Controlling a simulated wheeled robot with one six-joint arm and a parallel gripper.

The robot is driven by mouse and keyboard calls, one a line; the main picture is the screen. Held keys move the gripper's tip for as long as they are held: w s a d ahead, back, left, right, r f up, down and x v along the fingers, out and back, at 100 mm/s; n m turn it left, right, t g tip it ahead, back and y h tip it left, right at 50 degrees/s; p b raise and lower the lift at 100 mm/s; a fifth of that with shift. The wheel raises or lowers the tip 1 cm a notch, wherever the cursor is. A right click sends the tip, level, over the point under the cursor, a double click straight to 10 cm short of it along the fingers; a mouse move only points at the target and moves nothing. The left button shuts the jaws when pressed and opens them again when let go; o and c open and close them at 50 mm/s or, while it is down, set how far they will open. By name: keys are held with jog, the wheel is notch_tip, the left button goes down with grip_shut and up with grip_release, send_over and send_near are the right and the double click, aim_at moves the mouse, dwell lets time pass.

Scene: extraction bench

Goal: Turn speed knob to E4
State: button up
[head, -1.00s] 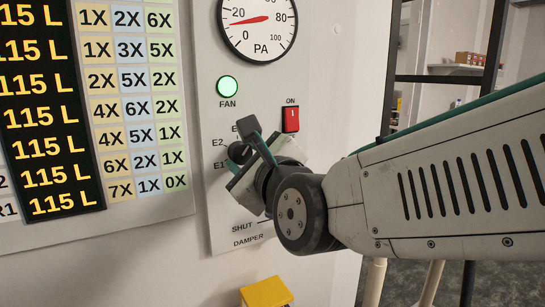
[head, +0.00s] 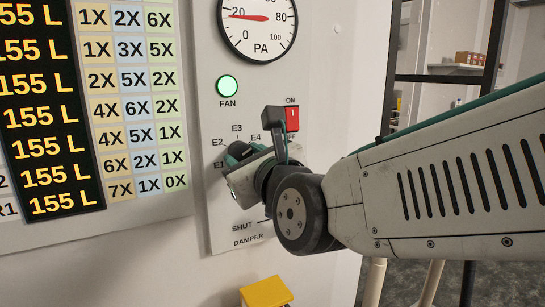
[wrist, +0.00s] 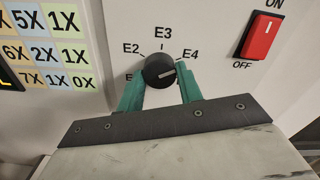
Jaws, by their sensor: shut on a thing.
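The speed knob (wrist: 157,66) is a round black dial with a white pointer line, on a pale panel with labels E2, E3 and E4 around it. In the wrist view the pointer faces right and slightly up, towards the E4 mark. My gripper (wrist: 160,88) has one teal finger on each side of the knob and is shut on it.
A red ON/OFF switch (head: 292,118) sits close to my gripper at the upper right. A lit green FAN lamp (head: 227,86) and a PA gauge (head: 258,28) are above. A display (head: 48,120) reads 155 L. A yellow block (head: 266,292) is below.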

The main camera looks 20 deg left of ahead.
jog(key=shift+f, duration=0.2)
jog(key=o, duration=1)
jog(key=shift+r, duration=0.1)
jog(key=v, duration=0.7)
jog(key=shift+s+d, duration=0.25)
jog(key=shift+d, duration=0.1)
